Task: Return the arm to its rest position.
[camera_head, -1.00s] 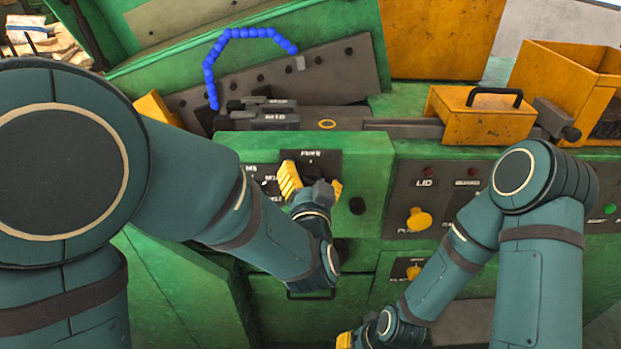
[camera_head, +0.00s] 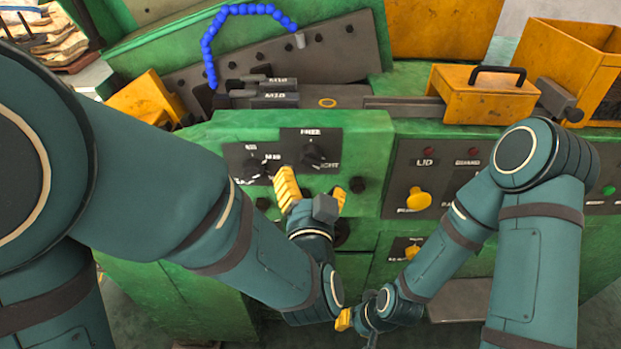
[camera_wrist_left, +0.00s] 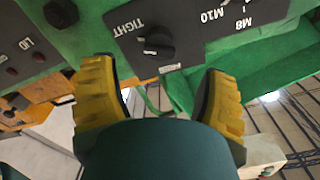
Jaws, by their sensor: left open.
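My left arm reaches in from the left in the head view. Its gripper (camera_head: 314,193) is open and empty, with its yellow fingers spread just below the black FREE/TIGHT knob (camera_head: 314,154). In the left wrist view the open fingers (camera_wrist_left: 158,70) frame empty space, and the knob (camera_wrist_left: 158,42) stands beyond them, apart from them. My right arm comes down on the right; only a small yellow part of its gripper (camera_head: 344,320) shows low in the middle, close to my left forearm, so its jaws cannot be read.
A second black knob (camera_head: 251,169) is left of the first. A yellow lidded box (camera_head: 484,94) and an open yellow bin (camera_head: 570,60) stand on the green machine. A blue beaded hose (camera_head: 207,48) arches at the back.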

